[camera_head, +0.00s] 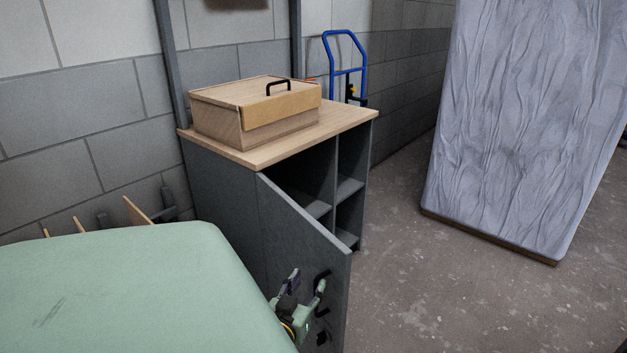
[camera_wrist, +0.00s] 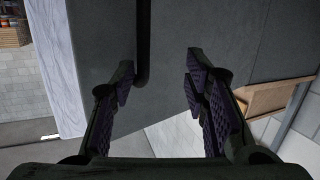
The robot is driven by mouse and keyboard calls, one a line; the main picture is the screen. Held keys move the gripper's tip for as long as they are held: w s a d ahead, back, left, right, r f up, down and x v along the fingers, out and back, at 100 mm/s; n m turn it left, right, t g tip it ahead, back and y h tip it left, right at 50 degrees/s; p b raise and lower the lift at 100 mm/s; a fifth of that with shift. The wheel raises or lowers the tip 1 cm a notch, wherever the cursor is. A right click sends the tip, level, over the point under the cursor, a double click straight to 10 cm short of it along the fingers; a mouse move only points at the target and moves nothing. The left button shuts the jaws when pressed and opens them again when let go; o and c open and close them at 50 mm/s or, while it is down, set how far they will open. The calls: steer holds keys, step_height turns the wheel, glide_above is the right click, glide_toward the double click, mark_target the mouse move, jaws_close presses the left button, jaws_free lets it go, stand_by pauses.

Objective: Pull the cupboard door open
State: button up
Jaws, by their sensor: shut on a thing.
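The grey cupboard (camera_head: 222,200) has a wooden top, and its door (camera_head: 300,235) stands part-way open, swung out toward me. Dark shelves inside show behind it. The black door handle (camera_head: 322,275) is on the outer face near the free edge. My gripper (camera_head: 308,285) is at this handle, shut on it. In the wrist view, the handle (camera_wrist: 143,45) comes down between the fingers of my gripper (camera_wrist: 160,85), closer to the left finger, with the grey door face (camera_wrist: 225,35) behind. The exact contact is hard to see.
A wooden box (camera_head: 220,115) with a black handle sits on the cupboard top. A blue hand truck (camera_head: 345,55) stands behind. A wrapped upright slab (camera_head: 530,130) stands at the right. The floor (camera_head: 410,270) between is clear.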

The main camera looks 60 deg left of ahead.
steer(key=shift+s+r, duration=0.2)
steer(key=shift+s, duration=1.15)
steer(key=shift+s+r, duration=0.15)
steer(key=shift+s, duration=1.2)
